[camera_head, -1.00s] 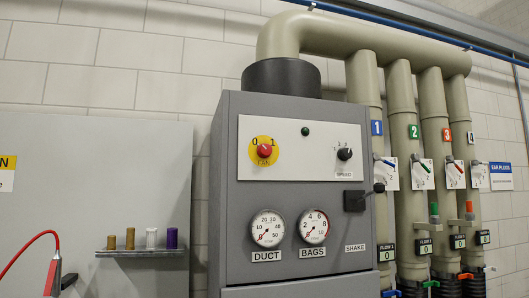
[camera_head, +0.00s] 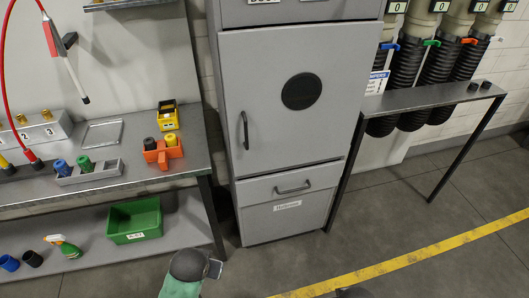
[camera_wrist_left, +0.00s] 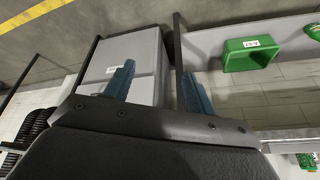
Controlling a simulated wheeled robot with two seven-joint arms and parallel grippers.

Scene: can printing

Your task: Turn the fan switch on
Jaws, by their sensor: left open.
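The fan switch is out of view in both current frames. The lower part of the cabinet also shows in the wrist view (camera_wrist_left: 150,52). My left gripper (camera_wrist_left: 157,82) has its two blue fingers spread apart, with nothing between them. It points toward the cabinet from a distance and touches nothing. My right gripper is not in view.
A narrow table (camera_head: 430,98) stands right. A yellow line (camera_head: 400,258) crosses the clear floor in front.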

